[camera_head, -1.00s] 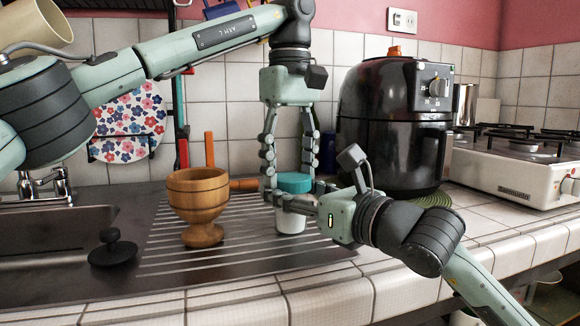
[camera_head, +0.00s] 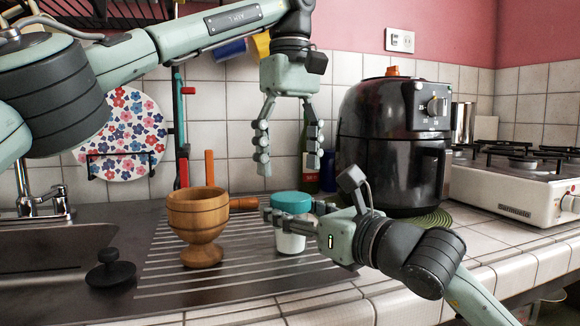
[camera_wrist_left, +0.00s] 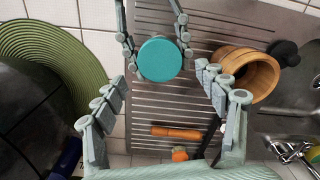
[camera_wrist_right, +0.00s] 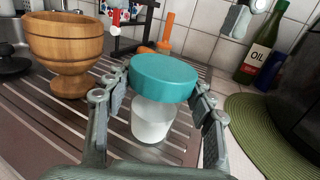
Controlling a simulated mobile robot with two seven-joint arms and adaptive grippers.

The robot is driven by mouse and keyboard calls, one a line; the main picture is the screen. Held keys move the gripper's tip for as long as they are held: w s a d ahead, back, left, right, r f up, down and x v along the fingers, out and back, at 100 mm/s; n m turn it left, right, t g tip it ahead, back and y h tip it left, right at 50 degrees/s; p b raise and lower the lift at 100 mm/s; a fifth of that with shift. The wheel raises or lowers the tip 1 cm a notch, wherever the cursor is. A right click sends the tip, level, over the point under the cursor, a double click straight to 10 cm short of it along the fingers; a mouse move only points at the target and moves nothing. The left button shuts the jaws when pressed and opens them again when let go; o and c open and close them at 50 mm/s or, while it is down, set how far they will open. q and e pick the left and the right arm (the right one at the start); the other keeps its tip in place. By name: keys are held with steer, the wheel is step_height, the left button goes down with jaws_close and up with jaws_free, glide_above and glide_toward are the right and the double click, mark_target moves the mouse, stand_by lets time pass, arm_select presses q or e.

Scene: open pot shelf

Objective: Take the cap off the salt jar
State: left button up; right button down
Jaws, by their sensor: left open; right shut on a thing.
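The salt jar (camera_head: 290,242) is white with a turquoise cap (camera_head: 291,201) sitting on its top. It is upright at the draining board; I cannot tell if its base touches. My right gripper (camera_head: 285,219) is shut around the jar just under the cap, from the right. The right wrist view shows its fingers on both sides of the white jar body (camera_wrist_right: 152,118). My left gripper (camera_head: 288,168) points down, open and empty, above the cap. In the left wrist view the cap (camera_wrist_left: 160,59) lies beyond its spread fingers.
A wooden mortar (camera_head: 199,213) stands left of the jar, with a black stopper (camera_head: 109,272) near the sink. A black air fryer (camera_head: 392,150) stands at the right behind my right arm. An oil bottle (camera_wrist_right: 258,55) is behind. The stove (camera_head: 515,185) is far right.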

mark_target(291, 196)
arm_select(q)
steer(key=shift+s+d+r, duration=0.1)
steer(key=shift+r, duration=1.5)
steer(key=shift+f, duration=3.95)
steer(key=shift+n, duration=0.3)
steer(key=c, duration=1.2)
steer(key=shift+o, duration=0.2)
steer(key=n, duration=0.4)
steer(key=shift+c, duration=0.2)
steer(key=shift+r, duration=0.1)
steer(key=o, duration=1.3)
